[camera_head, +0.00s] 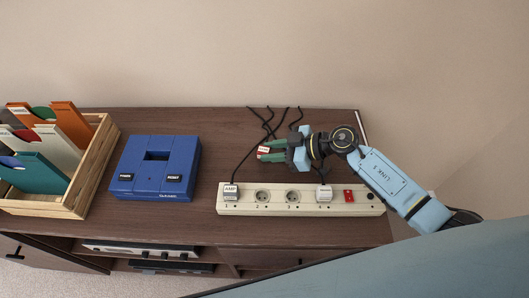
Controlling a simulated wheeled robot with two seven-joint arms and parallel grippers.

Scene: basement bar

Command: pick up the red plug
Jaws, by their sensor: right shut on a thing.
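My right gripper (266,152) reaches in from the right, above the dark wooden cabinet top and behind the power strip. Its green fingers are shut on a small red plug (263,150) with a pale label, held at the fingertips and partly hidden by them. The cream power strip (333,209) lies along the front of the top. A white plug marked AMP (231,191) sits in socket 1, and another white plug (324,191) sits in socket 4. Sockets 2 and 3 are empty. My left gripper is not in view.
Black cords (270,125) run from the back edge towards the plugs. A blue console (156,168) stands left of the strip, and a wooden crate (102,150) of record sleeves is farther left. A red switch (349,196) is on the strip. A wall rises behind.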

